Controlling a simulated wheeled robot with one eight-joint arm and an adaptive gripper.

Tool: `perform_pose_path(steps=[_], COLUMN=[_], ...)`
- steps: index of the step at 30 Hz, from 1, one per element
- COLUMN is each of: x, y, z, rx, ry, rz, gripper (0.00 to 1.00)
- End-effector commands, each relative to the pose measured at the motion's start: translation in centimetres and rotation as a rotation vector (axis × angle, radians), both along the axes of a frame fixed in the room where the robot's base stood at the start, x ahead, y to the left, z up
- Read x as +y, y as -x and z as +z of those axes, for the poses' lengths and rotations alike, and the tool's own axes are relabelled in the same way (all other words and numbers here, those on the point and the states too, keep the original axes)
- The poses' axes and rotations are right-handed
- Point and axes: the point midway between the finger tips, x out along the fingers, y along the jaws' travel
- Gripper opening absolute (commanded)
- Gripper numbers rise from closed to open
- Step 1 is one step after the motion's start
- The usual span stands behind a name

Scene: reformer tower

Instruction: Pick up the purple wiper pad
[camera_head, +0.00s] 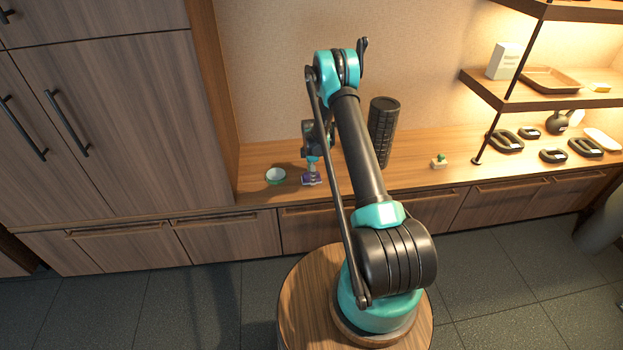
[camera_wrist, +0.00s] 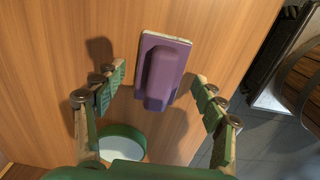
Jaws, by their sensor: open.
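The purple wiper pad (camera_wrist: 163,72) lies on the wooden counter, with a pale layer along its edge. In the wrist view it is between and a little beyond the two fingers of my gripper (camera_wrist: 158,88), with a visible gap on each side. My gripper is open and empty, above the counter. In the head view the pad (camera_head: 311,180) shows small near the counter's front edge, just under my gripper (camera_head: 313,160). My fingers are too small there to make out clearly.
A black cylinder (camera_head: 382,130) stands to the right at the back. A small green-topped item (camera_head: 439,161) sits farther right. The counter's front edge (camera_head: 262,206) is close.

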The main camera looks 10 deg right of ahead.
Motion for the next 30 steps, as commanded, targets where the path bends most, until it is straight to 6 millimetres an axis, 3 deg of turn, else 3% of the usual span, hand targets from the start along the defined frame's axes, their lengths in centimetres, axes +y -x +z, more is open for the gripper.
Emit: perform_pose_path(steps=[2, 12, 17, 25, 30], x=[0.0, 0.0, 0.0, 0.0, 0.0], y=[0.0, 0.0, 0.0, 0.0, 0.0], z=[0.0, 0.0, 0.0, 0.4, 1.9], rx=[0.000, 0.000, 0.000, 0.000, 0.000], ry=[0.000, 0.000, 0.000, 0.000, 0.000], rz=[0.000, 0.000, 0.000, 0.000, 0.000], gripper=[0.69, 0.27, 0.11, 0.11, 0.11])
